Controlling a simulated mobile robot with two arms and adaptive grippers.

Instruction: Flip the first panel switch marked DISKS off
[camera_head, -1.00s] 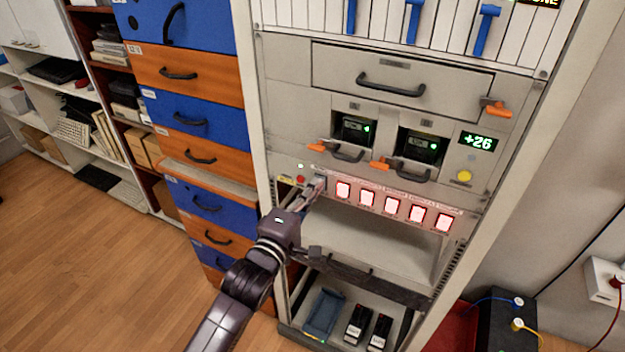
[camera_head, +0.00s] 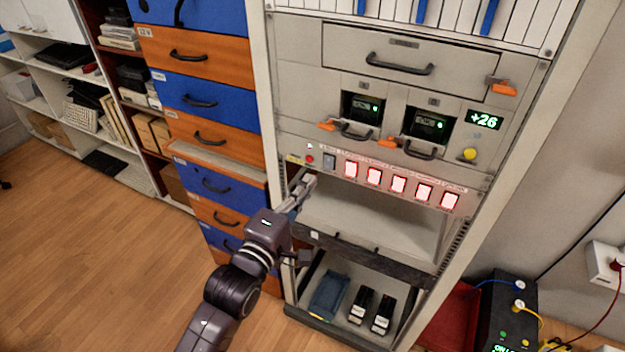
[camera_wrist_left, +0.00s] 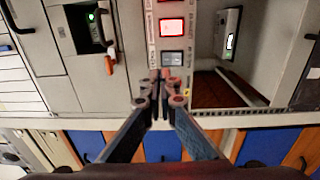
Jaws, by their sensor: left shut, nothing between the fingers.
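A row of panel switches runs across the rack's strip. The first switch (camera_head: 329,161), at the left end, is dark and unlit; in the left wrist view it shows as a grey unlit rocker (camera_wrist_left: 172,58). The other switches glow red, such as the second switch (camera_head: 350,169), which also shows in the wrist view (camera_wrist_left: 172,26). The printed labels are too small to read. My left gripper (camera_head: 306,182) is shut and empty, just below and left of the first switch, apart from it; its fingertips (camera_wrist_left: 160,76) show in the wrist view. My right gripper is not in view.
A red button (camera_head: 309,159) sits left of the first switch. Above are handled modules and orange latches (camera_head: 388,142). An open shelf bay (camera_head: 370,220) lies below the strip. Blue and orange drawers (camera_head: 220,185) stand close on the left.

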